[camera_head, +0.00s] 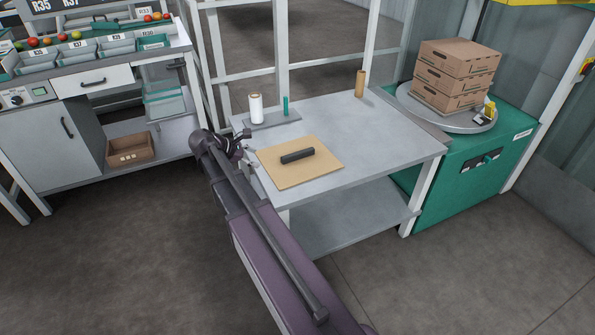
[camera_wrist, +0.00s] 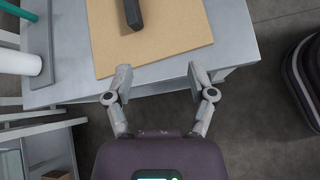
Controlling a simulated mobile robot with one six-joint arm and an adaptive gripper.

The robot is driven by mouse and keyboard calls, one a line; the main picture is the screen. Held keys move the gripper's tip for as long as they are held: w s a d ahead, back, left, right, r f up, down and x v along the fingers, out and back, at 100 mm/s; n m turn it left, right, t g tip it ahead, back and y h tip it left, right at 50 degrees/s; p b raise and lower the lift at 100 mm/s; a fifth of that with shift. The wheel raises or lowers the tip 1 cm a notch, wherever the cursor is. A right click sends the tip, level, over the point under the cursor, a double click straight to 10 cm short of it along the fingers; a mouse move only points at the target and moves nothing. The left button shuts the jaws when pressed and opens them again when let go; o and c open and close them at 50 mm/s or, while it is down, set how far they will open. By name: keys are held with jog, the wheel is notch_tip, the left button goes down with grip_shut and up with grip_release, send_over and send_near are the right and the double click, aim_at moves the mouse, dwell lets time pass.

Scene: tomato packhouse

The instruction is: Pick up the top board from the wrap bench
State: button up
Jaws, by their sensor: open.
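A flat tan board (camera_head: 283,173) lies on the grey wrap bench (camera_head: 390,150), near its front left corner. A dark bar (camera_head: 297,156) lies across the board. I cannot tell whether the board is one sheet or a stack. In the wrist view the board (camera_wrist: 180,45) lies just beyond my fingertips, with the end of the dark bar (camera_wrist: 134,15) at the top.
A white roll (camera_head: 256,108) and a green upright piece (camera_head: 286,105) stand on a grey plate at the back left of the bench. A brown roll (camera_head: 360,83) stands at the back. Stacked cartons (camera_head: 455,75) sit on a turntable at right. The bench's right half is clear.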

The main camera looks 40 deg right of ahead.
jog(key=w+d+f+n+b, duration=0.1)
jog(key=w+d+f+n+h+b, duration=0.1)
jog(key=d+b, duration=0.1)
jog(key=w+d+f+h+b, duration=0.1)
jog(key=b, duration=0.1)
jog(key=shift+w+d+f+n+g, duration=0.2)
jog(key=shift+n+g, duration=0.2)
jog(key=shift+w+d+n+h+b, duration=0.25)
jog(key=shift+d+n+h+b, duration=0.15)
jog(key=shift+d+h+b, duration=0.15)
jog(key=b, duration=0.3)
send_near(295, 153)
jog(key=x, duration=0.3)
jog(key=shift+s+d+f, duration=0.1)
jog(key=shift+s+f, duration=0.1)
jog(key=shift+s+d+f, duration=0.1)
jog(key=shift+d, duration=0.3)
jog(key=shift+b+x, duration=1.2)
jog(key=shift+x, duration=1.35)
